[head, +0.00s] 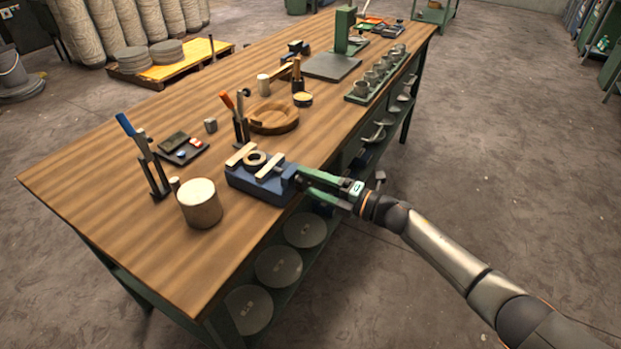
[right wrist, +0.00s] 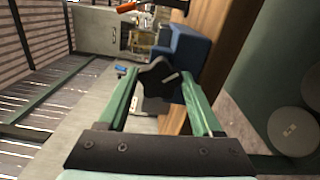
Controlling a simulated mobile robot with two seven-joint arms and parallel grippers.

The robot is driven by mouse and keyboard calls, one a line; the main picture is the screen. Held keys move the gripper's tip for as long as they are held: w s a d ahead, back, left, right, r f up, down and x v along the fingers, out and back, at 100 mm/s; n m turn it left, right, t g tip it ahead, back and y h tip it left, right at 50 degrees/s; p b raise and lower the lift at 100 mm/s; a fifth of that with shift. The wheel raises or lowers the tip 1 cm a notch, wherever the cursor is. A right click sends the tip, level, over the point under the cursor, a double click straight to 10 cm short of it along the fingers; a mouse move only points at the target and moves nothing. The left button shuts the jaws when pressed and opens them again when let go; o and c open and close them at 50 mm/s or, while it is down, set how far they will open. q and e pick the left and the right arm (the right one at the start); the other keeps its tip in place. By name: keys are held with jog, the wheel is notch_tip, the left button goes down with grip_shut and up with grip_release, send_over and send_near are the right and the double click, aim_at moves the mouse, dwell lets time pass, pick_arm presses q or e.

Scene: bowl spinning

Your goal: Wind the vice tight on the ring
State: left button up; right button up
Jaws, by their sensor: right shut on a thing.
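The blue vice (head: 258,187) sits at the table's near right edge with two pale wooden jaws. A dark ring (head: 255,160) stands between the jaws; I cannot tell whether both jaws touch it. My right gripper (head: 300,178) reaches in from the right to the vice's handle side. In the right wrist view the green fingers of my right gripper (right wrist: 163,92) are around a black star-shaped knob (right wrist: 158,80), with the blue vice body (right wrist: 188,55) just beyond it. The gripper is shut on the knob. My left gripper is not in view.
A pale cylinder (head: 200,204) stands left of the vice. Upright tools with blue (head: 125,124) and orange (head: 227,100) handles, a small dark tray (head: 182,149) and a wooden bowl (head: 274,117) stand behind. Grey discs (head: 278,267) are on the shelf below. The table's front left is clear.

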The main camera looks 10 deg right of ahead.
jog(key=m+p, duration=0.1)
jog(key=m, duration=0.3)
jog(key=shift+m, duration=0.4)
jog(key=m+p, duration=0.1)
jog(key=m, duration=0.2)
jog(key=shift+m, duration=0.3)
jog(key=m+p, duration=0.1)
jog(key=m, duration=0.3)
jog(key=shift+f+m+p, duration=0.1)
jog(key=shift+m+p, duration=0.4)
jog(key=shift+m, duration=1.3)
jog(key=shift+s, duration=0.1)
jog(key=o, duration=1.4)
jog(key=shift+c, duration=0.2)
